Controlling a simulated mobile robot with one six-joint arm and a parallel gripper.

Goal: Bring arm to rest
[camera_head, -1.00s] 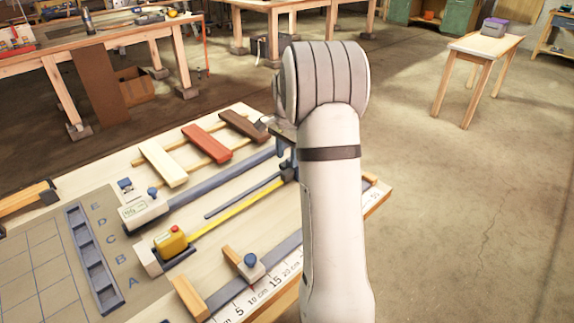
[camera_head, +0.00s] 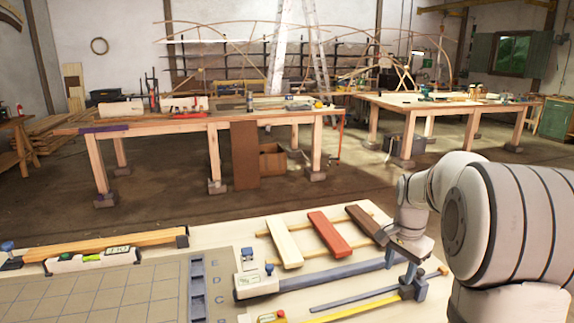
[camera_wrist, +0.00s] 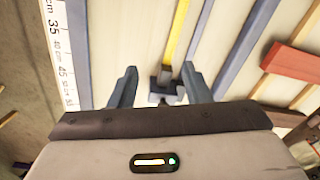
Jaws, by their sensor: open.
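My gripper (camera_head: 413,279) is over the right part of the workbench (camera_head: 225,233) in the head view. In the wrist view my gripper (camera_wrist: 164,84) has its two fingers spread apart. Nothing is held between the fingers. I cannot tell how high the fingertips are above the bench. My arm comes in from the right edge of the head view.
Three laths, cream (camera_head: 284,243), red (camera_head: 328,233) and dark brown (camera_head: 367,225), lie across thin rails beside my gripper. A blue-grey caliper (camera_head: 320,279) and a spirit level (camera_head: 93,259) are on the bench. Farther tables (camera_head: 205,122) stand behind, across open floor.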

